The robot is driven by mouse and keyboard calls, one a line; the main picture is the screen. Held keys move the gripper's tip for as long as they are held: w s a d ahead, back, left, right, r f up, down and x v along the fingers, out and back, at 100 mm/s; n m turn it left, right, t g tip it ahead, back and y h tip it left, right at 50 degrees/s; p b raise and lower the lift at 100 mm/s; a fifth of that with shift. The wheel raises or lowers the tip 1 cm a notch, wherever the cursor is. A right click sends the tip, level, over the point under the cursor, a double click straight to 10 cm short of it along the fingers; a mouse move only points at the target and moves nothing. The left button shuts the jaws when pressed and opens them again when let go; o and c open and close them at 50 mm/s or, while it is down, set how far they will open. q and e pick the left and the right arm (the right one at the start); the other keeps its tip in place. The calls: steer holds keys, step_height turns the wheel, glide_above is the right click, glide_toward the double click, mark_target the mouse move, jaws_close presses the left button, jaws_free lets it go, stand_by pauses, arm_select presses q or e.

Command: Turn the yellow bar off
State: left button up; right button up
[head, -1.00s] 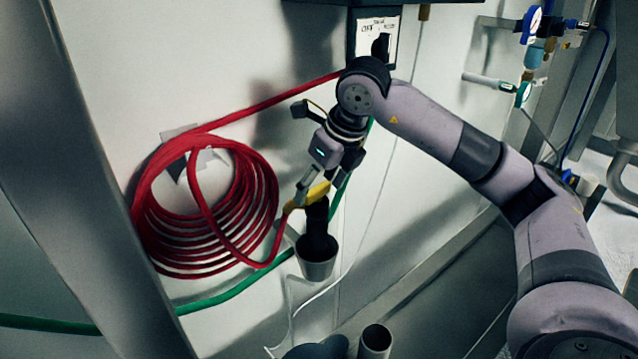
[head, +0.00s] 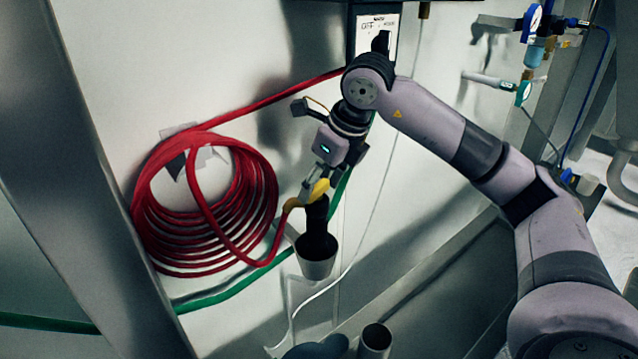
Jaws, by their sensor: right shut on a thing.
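The yellow bar (head: 294,203) is a small handle where the red hose meets a dark vertical fitting (head: 318,225). My right gripper (head: 318,188) comes down from above and is shut on the yellow bar. The fingers cover part of the bar, so its full angle is hard to see. My left gripper is not in view.
A coiled red hose (head: 150,232) hangs on the wall left of the bar. A grey cup-shaped end (head: 316,266) sits below the fitting. A green hose (head: 225,293) runs low along the wall. A switch box (head: 363,30) is above, and a metal post (head: 110,230) stands at left.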

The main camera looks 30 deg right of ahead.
mark_target(323, 189)
steer(key=shift+w+d+n+g+y, duration=0.1)
steer(key=shift+n+g+y, duration=0.3)
steer(key=shift+n, duration=1)
steer(key=shift+w+n+g+y, duration=0.15)
steer(key=shift+n+y, duration=0.35)
steer(key=shift+n, duration=0.9)
steer(key=shift+s, duration=0.1)
steer(key=o, duration=1.2)
steer(key=shift+c, duration=0.2)
steer(key=d+r, duration=0.1)
steer(key=s+d+r, duration=0.1)
steer(key=shift+s+r, duration=0.3)
steer(key=shift+r, duration=0.1)
steer(key=s+d, duration=0.7)
steer(key=d, duration=0.1)
